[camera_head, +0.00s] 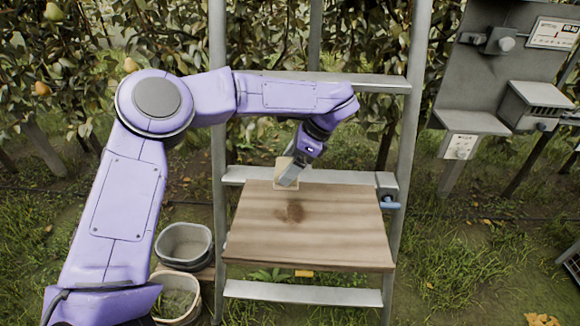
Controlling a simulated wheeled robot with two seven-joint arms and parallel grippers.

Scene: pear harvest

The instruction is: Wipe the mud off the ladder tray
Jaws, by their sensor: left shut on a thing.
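The ladder tray (340,228) is a flat wooden board fixed across the aluminium ladder in the head view. A brown mud patch (292,211) marks it a little left of its middle. My left gripper (288,176) points down at the tray's back edge, beyond the mud. It is shut on a pale beige block-like wiper (281,165), largely hidden behind the fingers. I cannot tell whether the wiper touches the board. My right gripper is out of view.
The ladder (412,90) has side rails and rungs around the tray. Two buckets, a grey one (184,262) and a pale one (190,312), stand at lower left. A grey panel post (462,85) stands at right. Pear trees fill the back.

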